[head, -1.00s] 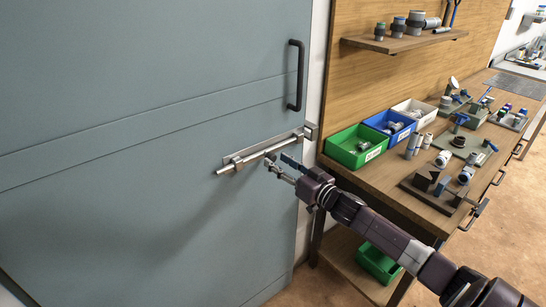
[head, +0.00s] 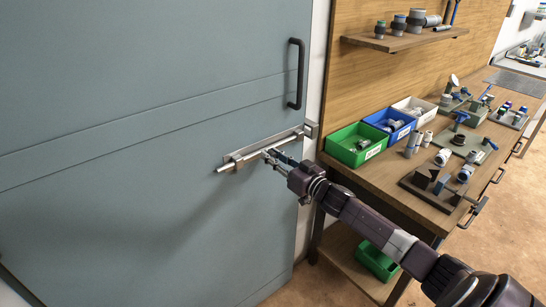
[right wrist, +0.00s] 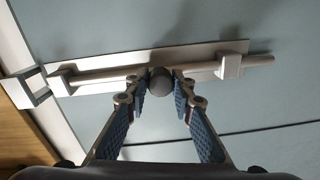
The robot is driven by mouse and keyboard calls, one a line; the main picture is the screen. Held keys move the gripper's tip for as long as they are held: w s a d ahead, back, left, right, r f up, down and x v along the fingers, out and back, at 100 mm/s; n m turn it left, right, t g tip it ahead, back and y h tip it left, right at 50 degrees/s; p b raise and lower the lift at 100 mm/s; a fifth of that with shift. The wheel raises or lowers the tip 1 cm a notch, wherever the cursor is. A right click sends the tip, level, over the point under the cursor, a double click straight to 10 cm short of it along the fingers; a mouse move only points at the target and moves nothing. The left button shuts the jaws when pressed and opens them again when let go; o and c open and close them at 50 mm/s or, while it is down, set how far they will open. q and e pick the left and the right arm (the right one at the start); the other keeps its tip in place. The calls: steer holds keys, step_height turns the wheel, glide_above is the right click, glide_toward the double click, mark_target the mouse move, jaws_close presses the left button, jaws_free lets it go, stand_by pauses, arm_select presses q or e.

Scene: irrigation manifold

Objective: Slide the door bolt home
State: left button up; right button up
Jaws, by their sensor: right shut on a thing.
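The door bolt (head: 222,169) is a metal rod on a long plate fixed to the grey-blue door (head: 130,120). In the right wrist view the rod (right wrist: 262,60) sticks out past one guide bracket. Its other end is at the bracket nearer the keeper (right wrist: 26,88), with a gap visible between them. The keeper also shows on the frame at the plate's right in the head view (head: 311,129). My right gripper (head: 268,155) is shut on the bolt's dark round knob (right wrist: 160,82), one finger each side. My left gripper is out of view.
A black door handle (head: 296,75) stands above the bolt. Right of the door is a wooden workbench (head: 345,176) with green (head: 350,158), blue and white bins and several fittings. The door face left of the bolt is clear.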

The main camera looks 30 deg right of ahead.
jaws_close()
steer(key=d, duration=0.5)
steer(key=shift+w+d, duration=0.2)
steer(key=shift+d, duration=0.05)
steer(key=shift+r, duration=0.1)
steer(key=o, duration=0.7)
jaws_free()
steer(key=shift+c, duration=0.2)
steer(key=o, duration=0.4)
steer(key=shift+d, duration=0.1)
steer(key=shift+c, duration=0.2)
glide_toward(279, 145)
steer(key=s, duration=0.5)
steer(key=shift+s+d, duration=0.35)
steer(key=shift+d, duration=0.05)
